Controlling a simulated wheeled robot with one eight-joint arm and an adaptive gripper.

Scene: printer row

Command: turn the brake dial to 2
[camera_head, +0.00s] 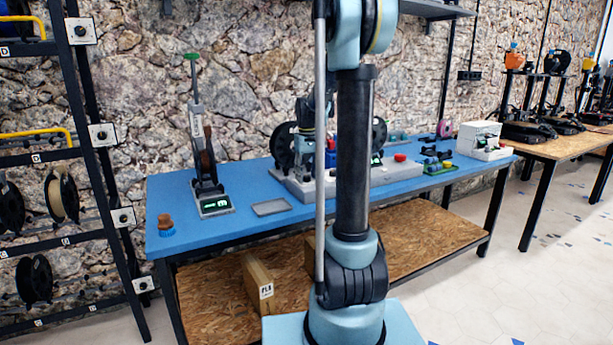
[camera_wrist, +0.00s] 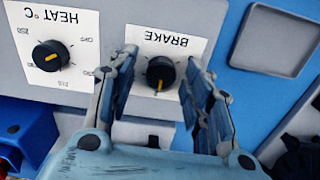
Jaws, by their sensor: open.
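The brake dial (camera_wrist: 160,72) is a round black knob with a yellow pointer, on a white label marked BRAKE (camera_wrist: 172,41) that appears upside down in the wrist view. The pointer aims down in the picture, toward my wrist. The label's numbers around the knob cannot be read. My gripper (camera_wrist: 160,66) is open, with one finger on each side of the knob. A gap shows on both sides, and the knob is not gripped. In the head view my own arm stands in front of the machine, and the dial cannot be made out.
A similar HEAT °C dial (camera_wrist: 50,56) is left of the brake dial in the wrist view. In the head view, the blue table (camera_head: 240,226) holds a scale (camera_head: 215,205), a grey tray (camera_head: 271,207), black spools, a red button (camera_head: 400,157) and a white box (camera_head: 480,137).

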